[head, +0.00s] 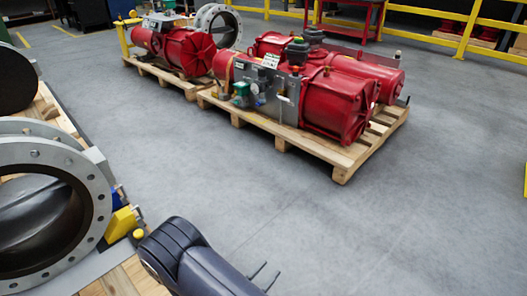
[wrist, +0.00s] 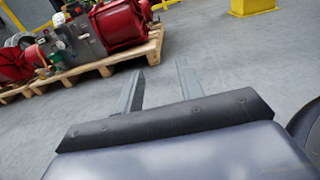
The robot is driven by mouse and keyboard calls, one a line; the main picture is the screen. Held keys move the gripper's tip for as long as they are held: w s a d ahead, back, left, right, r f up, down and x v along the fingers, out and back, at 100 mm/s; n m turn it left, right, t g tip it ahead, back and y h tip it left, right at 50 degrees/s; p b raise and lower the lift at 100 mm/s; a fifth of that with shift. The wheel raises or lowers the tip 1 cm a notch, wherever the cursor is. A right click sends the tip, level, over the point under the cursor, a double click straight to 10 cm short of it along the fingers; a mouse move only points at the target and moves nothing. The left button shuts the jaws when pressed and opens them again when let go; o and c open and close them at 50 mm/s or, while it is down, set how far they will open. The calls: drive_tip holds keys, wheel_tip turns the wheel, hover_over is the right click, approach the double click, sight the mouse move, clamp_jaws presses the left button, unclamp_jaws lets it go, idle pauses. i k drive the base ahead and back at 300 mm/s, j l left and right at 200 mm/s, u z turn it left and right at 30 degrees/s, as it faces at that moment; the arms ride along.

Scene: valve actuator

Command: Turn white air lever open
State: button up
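Red valve actuators (head: 340,104) sit on a wooden pallet (head: 342,160) at the upper middle of the head view. A grey control panel (head: 283,97) with small fittings is on their near side. I cannot clearly make out a white air lever; a small white part (wrist: 58,19) shows by the panel (wrist: 84,38) in the wrist view. My gripper (head: 265,276) is at the bottom of the head view, well apart from the actuators. In the wrist view my gripper (wrist: 160,72) has its two fingers spread, with only floor between them.
Large grey flanged valves (head: 88,200) with yellow parts (head: 121,223) stand close at left. A second red actuator (head: 180,50) is on another pallet behind. A yellow railing (head: 462,40) and red stand (head: 350,17) are at the back. Grey floor between is clear.

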sight(278, 94)
drive_tip(key=i+z, duration=0.2)
drive_tip(key=i, duration=3.35)
drive_tip(key=j+u, duration=0.05)
